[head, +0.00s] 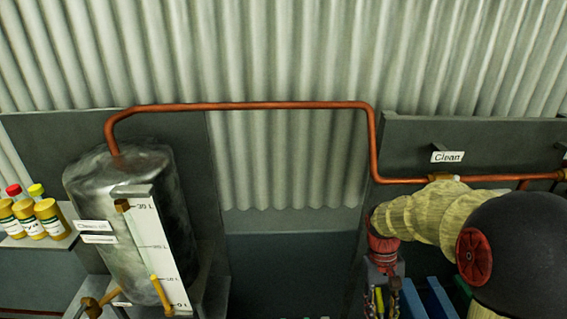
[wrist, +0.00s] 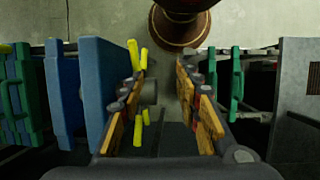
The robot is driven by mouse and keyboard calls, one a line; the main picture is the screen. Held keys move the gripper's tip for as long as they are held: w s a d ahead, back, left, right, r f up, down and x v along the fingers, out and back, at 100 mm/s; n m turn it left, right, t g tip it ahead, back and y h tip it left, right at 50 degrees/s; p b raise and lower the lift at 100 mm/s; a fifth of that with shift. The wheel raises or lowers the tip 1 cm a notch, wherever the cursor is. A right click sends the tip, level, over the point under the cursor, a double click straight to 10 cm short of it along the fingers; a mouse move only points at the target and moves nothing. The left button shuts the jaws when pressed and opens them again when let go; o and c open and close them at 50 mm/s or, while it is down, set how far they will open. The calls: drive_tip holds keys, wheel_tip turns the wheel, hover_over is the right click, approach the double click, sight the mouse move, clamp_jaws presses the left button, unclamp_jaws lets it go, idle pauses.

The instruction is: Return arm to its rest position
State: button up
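My arm (head: 425,215) reaches in from the right of the head view, with a pale yellow sleeve and a large dark joint with a red cap. Its red wrist points down, and my gripper (head: 384,298) hangs below it at the bottom edge, partly cut off. In the wrist view my gripper (wrist: 170,100) has its two orange-brown and grey fingers apart, with a clear gap between them. Nothing is seen held in it. Yellow bars (wrist: 139,56) show close to the left finger; I cannot tell whether they touch it.
Blue panels (wrist: 92,90) stand left of the fingers and green-framed parts (wrist: 236,85) stand right. A dark red round piece (wrist: 180,25) is ahead. A metal tank (head: 130,215), a copper pipe (head: 240,106) and bottles (head: 35,215) are at left. A "Clean" label (head: 447,157) is above my arm.

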drive_tip(key=s+a+r+t+b, duration=0.2)
drive_tip(key=s+a+t+b, duration=0.1)
drive_tip(key=s+b, duration=0.3)
drive_tip(key=s+a+r+t+y+b, duration=0.1)
drive_tip(key=s+a+r+t+b, duration=0.2)
drive_tip(key=s+t+b, duration=0.3)
drive_tip(key=shift+s+a+r, duration=0.2)
drive_tip(key=shift+r, duration=0.1)
